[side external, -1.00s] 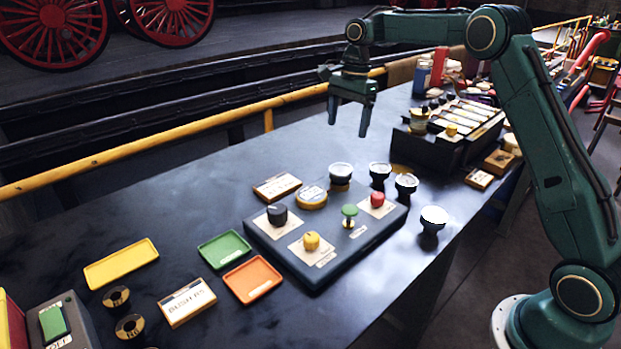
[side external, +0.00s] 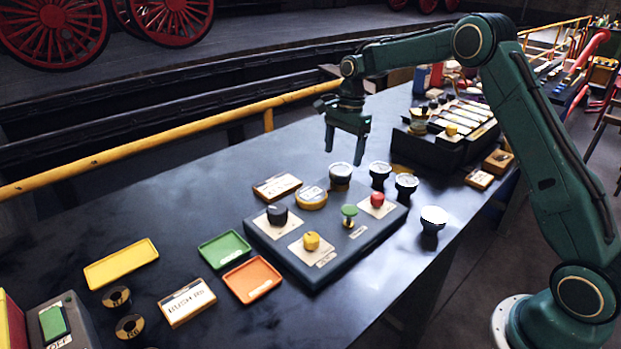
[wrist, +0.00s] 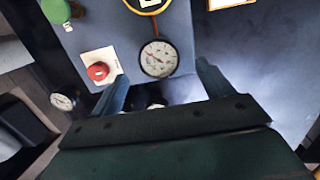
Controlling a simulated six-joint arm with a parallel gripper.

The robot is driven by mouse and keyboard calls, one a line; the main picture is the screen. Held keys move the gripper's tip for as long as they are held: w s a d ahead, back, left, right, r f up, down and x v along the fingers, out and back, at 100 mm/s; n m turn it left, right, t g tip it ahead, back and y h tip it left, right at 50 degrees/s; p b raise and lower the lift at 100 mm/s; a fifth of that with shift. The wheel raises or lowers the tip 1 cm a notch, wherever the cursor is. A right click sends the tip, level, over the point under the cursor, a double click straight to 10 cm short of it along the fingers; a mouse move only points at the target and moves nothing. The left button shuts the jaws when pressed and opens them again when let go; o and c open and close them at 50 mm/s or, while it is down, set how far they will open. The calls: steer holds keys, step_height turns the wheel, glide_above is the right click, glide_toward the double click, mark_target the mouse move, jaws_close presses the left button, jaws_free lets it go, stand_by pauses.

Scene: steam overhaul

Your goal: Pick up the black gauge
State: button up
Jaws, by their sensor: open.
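Several round gauges with white dials and dark bodies stand around the dark control panel; I cannot tell for sure which is the black gauge. The nearest gauge (side external: 340,171) stands upright behind the panel, just below my gripper (side external: 345,156). In the wrist view a dark-rimmed gauge (wrist: 158,58) shows between the spread fingertips (wrist: 162,70). My gripper is open, empty and pointing down, with no visible grip on a gauge. Other gauges (side external: 380,172) (side external: 405,184) (side external: 433,216) stand to its right. In the wrist view another gauge (wrist: 62,101) lies left of the fingers.
The control panel (side external: 290,262) carries a black knob (side external: 277,214), a yellow knob (side external: 311,241), a green button (side external: 349,211) and a red knob (side external: 377,199). A dark rack (side external: 440,145) stands to the right.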

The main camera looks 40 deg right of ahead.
mark_target(341, 169)
steer(key=shift+a+f, duration=0.1)
steer(key=shift+f, duration=0.5)
steer(key=shift+f, duration=0.1)
steer(key=shift+s+a+f, duration=0.1)
steer(key=shift+a+f, duration=0.05)
steer(key=shift+f, duration=1.1)
steer(key=shift+a+f, duration=0.15)
steer(key=shift+f, duration=1.1)
steer(key=shift+c, duration=0.2)
steer(key=c, duration=1.2)
steer(key=shift+r, duration=0.1)
steer(key=shift+r, duration=5)
